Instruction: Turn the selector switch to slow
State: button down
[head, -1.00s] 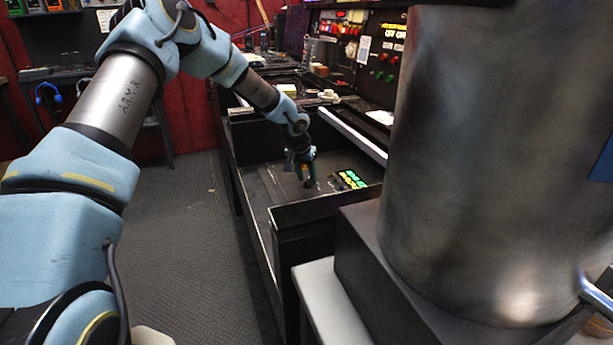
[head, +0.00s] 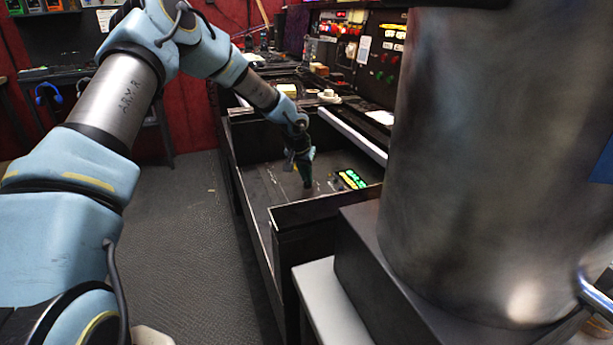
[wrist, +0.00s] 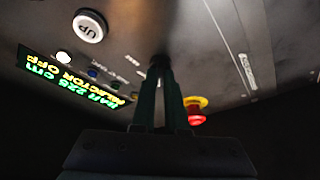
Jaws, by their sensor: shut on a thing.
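In the wrist view my gripper (wrist: 159,78) reaches down to a grey panel (wrist: 215,60). Its two fingers are closed together on a small dark selector switch (wrist: 160,60), mostly hidden between the tips. A lit display (wrist: 72,78) beside it, upside down in this view, appears to read "SELECTOR OFF" in yellow and "BAR 228 cm" in green. In the head view my gripper (head: 306,178) is down in the black console, just left of the same display (head: 351,179). The switch cannot be made out there.
A white UP button (wrist: 89,26) and a red button with a yellow collar (wrist: 196,108) sit on the panel near my gripper. Small white and blue knobs lie between UP and the display. The console's black front wall (head: 325,208) stands nearer to me.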

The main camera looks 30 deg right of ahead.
jog(key=shift+r, duration=0.15)
jog(key=m+p, duration=0.1)
jog(key=p, duration=0.1)
jog(key=shift+w+a+r+m+g+p, duration=0.1)
jog(key=shift+w+r+m+g+p, duration=0.05)
jog(key=shift+m+g+p, duration=0.2)
jog(key=shift+m+g+h+p, duration=0.35)
jog(key=shift+m+h+p, duration=0.05)
jog(key=shift+m+p, duration=0.45)
jog(key=m, duration=0.1)
jog(key=m+g+p, duration=0.1)
jog(key=m, duration=0.1)
jog(key=shift+w+f, duration=0.15)
jog(key=shift+f, duration=0.1)
jog(key=shift+w+m+g, duration=0.1)
jog(key=shift+m+g, duration=0.3)
jog(key=shift+m, duration=0.7)
jog(key=c, duration=0.9)
grip_release()
jog(key=shift+c, duration=0.2)
jog(key=shift+r+b, duration=0.1)
jog(key=shift+b, duration=0.2)
